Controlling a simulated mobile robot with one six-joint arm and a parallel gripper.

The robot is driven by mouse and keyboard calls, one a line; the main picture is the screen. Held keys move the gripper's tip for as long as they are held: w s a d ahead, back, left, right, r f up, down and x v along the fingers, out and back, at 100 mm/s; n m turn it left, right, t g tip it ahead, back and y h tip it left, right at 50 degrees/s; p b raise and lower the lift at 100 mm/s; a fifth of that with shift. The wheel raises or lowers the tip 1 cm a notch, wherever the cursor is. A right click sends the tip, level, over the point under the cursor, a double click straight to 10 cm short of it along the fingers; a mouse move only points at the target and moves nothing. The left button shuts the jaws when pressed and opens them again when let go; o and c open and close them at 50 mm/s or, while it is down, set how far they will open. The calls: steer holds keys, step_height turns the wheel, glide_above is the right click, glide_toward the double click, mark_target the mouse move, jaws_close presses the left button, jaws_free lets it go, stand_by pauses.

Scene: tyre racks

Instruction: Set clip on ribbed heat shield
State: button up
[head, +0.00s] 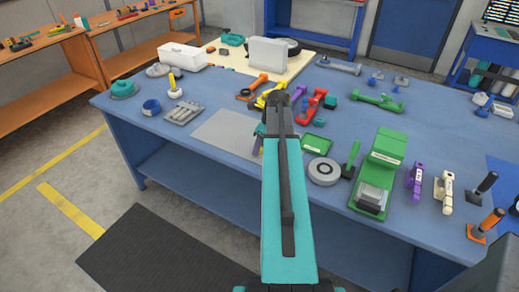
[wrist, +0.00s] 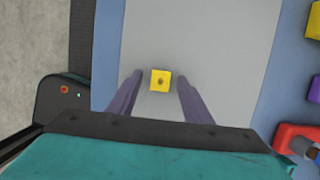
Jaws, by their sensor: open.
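A grey ribbed plate (head: 183,112), which looks like the ribbed heat shield, lies on the left part of the blue bench. A small yellow square block (wrist: 161,80) with a dark hole in its top sits on the grey mat (head: 226,132). It may be the clip, but I cannot be sure. In the head view my arm hides it. My gripper (wrist: 160,76) is open, with its two purple fingers to the left and right of the yellow block and a gap on each side. In the head view only a bit of a purple finger (head: 257,147) shows beside my arm.
A blue ring (head: 151,107) and a yellow-handled tool (head: 173,86) stand near the ribbed plate. A grey disc (head: 323,171), a green machine (head: 379,170) and a red part (head: 314,102) crowd the right. The mat's left half is clear.

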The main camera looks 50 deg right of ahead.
stand_by(0.4)
jaws_close()
steer(key=shift+r, duration=0.2)
steer(key=shift+r+b, duration=0.7)
steer(key=shift+r, duration=0.6)
steer(key=shift+s+r, duration=0.1)
steer(key=shift+r, duration=0.2)
steer(key=s+a+b, duration=0.1)
steer(key=s+a, duration=0.2)
steer(key=s+a+b, duration=0.2)
steer(key=s, duration=0.1)
steer(key=s+a+b, duration=0.2)
steer(key=s+a, duration=0.1)
steer(key=shift+s+a+r, duration=0.35)
steer(key=shift+s+r, duration=0.05)
steer(key=shift+s, duration=0.1)
steer(key=shift+b, duration=0.95)
steer(key=b, duration=0.3)
steer(key=shift+s+a, duration=0.2)
